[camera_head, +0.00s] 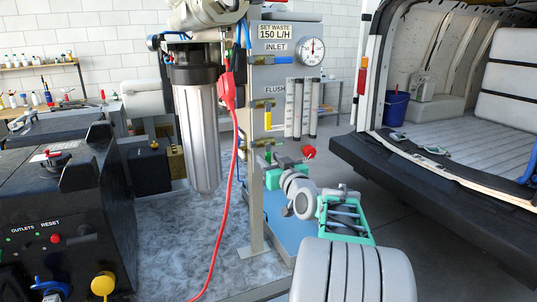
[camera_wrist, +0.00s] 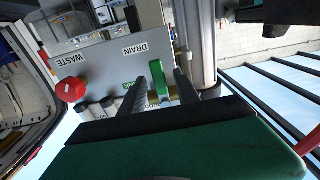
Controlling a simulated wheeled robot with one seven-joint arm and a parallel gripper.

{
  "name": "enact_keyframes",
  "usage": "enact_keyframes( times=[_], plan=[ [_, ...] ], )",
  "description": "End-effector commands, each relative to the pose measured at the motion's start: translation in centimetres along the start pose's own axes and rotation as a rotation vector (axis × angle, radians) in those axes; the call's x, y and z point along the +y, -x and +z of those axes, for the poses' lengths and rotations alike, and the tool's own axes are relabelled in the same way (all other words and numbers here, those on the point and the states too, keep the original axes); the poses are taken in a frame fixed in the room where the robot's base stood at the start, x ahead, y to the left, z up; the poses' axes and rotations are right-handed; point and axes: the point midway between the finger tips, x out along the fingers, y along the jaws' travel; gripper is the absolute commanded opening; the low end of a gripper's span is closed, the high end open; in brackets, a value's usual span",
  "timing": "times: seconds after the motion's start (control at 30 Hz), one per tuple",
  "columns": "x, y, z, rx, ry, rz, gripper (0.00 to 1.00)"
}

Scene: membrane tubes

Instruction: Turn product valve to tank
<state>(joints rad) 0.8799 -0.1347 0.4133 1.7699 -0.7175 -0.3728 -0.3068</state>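A green lever handle (camera_wrist: 159,82) shows in the wrist view, mounted on brass pipework. One end points toward the DRAIN label (camera_wrist: 135,49). My gripper (camera_wrist: 162,78) has its two dark fingers apart, one on each side of the green handle, with visible gaps. Contact with the handle cannot be made out. A small green label (camera_wrist: 128,87) is partly hidden behind the left finger; its word is unreadable. In the head view my gripper (camera_head: 280,165) is at the panel's lower right, beside green parts, but its fingertips are too small to judge.
A red knob (camera_wrist: 70,89) sits under the WASTE label; it also shows in the head view (camera_head: 309,152). Clear flow tubes (camera_head: 301,108), a gauge (camera_head: 312,51), a yellow handle (camera_head: 268,119) and a filter housing (camera_head: 198,125) with a red cable (camera_head: 231,165) stand nearby. An open van (camera_head: 440,175) is right.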

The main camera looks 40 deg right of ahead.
Motion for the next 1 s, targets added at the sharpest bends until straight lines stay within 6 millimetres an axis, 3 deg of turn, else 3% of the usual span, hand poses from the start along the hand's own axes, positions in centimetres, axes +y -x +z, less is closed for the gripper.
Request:
enact_keyframes(
  times=[0.13,0.37,0.83,1.0],
  plan=[
    [-0.02,-1.43,-0.06,0.000,0.000,0.000,0.38],
    [0.00,-1.54,0.03,0.000,0.001,0.001,0.38],
    [0.01,-1.51,0.04,-0.001,0.000,0.001,0.01],
    [0.02,-1.50,0.05,-0.001,0.000,0.001,0.00]
  ],
)
